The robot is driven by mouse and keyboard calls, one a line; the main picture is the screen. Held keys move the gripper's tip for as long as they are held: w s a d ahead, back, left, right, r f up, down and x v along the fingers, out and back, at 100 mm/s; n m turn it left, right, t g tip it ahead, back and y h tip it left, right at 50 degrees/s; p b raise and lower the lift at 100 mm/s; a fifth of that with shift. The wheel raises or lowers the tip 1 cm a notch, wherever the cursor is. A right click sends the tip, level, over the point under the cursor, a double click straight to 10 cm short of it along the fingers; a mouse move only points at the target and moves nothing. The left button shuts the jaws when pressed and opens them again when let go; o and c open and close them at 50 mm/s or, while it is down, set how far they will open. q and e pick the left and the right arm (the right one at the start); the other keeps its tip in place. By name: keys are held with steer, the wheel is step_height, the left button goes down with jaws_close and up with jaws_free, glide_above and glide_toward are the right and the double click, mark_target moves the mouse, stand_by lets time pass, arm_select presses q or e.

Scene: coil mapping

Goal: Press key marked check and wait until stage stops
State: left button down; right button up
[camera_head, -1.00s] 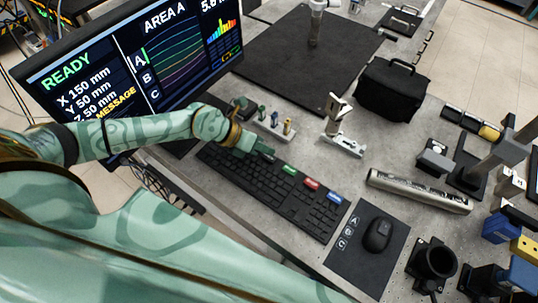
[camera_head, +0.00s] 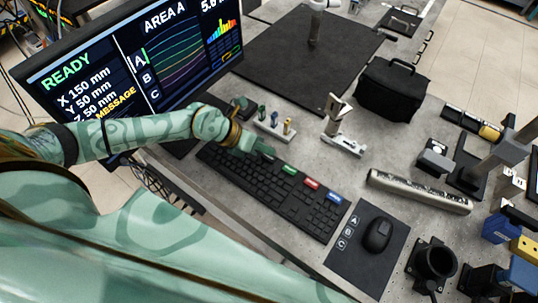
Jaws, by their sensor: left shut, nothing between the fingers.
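The black keyboard (camera_head: 262,190) lies on the grey table. It has a green key (camera_head: 290,169), a red key (camera_head: 312,183) and a blue key (camera_head: 335,198) along its far edge; their markings are too small to read. My left gripper (camera_head: 265,152) is shut and empty, at the keyboard's far edge, left of the green key. It hides the part of the keyboard beneath it, and I cannot tell whether it touches a key. The monitor (camera_head: 130,60) shows READY, AREA A, and X, Y and Z values. My right gripper is not in view.
A black mouse (camera_head: 378,235) lies on a dark pad marked A, B, C at the right. A small stand with pegs (camera_head: 273,128), a white bracket (camera_head: 342,142), a black bag (camera_head: 393,88) and a long patterned bar (camera_head: 418,190) stand beyond the keyboard.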

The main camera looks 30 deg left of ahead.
arm_select(q)
steer(key=shift+f, duration=0.15)
steer(key=shift+f, duration=0.3)
